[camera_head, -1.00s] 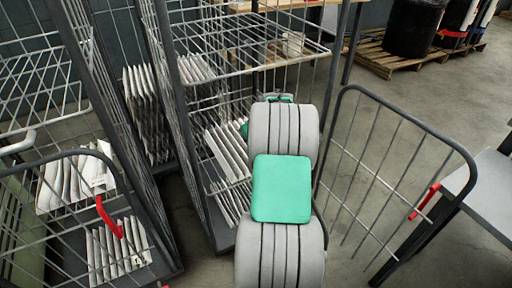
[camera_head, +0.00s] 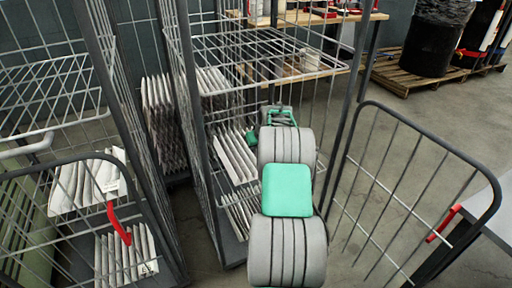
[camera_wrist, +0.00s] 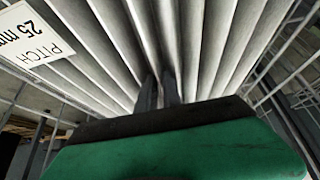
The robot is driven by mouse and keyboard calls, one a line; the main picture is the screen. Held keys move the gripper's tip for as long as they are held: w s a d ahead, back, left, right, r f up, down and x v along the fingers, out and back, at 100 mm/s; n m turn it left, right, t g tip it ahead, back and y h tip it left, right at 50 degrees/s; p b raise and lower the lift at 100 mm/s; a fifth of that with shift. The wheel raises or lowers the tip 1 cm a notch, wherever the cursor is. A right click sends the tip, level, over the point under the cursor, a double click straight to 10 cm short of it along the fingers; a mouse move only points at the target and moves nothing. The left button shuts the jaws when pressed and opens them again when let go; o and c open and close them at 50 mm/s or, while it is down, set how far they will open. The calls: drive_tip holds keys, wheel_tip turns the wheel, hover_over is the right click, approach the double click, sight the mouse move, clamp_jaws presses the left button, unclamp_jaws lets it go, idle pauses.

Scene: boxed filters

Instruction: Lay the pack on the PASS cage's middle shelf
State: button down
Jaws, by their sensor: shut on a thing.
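A white pleated pack (camera_wrist: 205,45) with a "PITCH 25 mm" label (camera_wrist: 30,40) fills the wrist view. My gripper (camera_wrist: 160,90) is shut on it, its dark fingers reaching in among the pleats. In the head view a pleated pack (camera_head: 237,155) is inside the open wire cage, just left of my arm and a green part of my gripper (camera_head: 251,137); it looks like the held one. I cannot tell whether it touches the shelf under it. The cage's upper wire shelf (camera_head: 275,48) is above it. No PASS sign is readable.
Another pack (camera_head: 240,212) stands lower in the cage. The cage's open door (camera_head: 400,195) is right of my arm. A second cage with packs (camera_head: 88,185) and a red latch (camera_head: 118,222) stands left. A grey table (camera_head: 480,225) is at the right edge.

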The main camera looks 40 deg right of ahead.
drive_tip(key=shift+f, duration=0.25)
idle(0.3)
drive_tip(key=c, duration=1.8)
unclamp_jaws()
drive_tip(key=shift+r+p, duration=1.35)
drive_tip(key=shift+r, duration=0.95)
drive_tip(key=shift+o, duration=0.3)
drive_tip(key=o, duration=0.5)
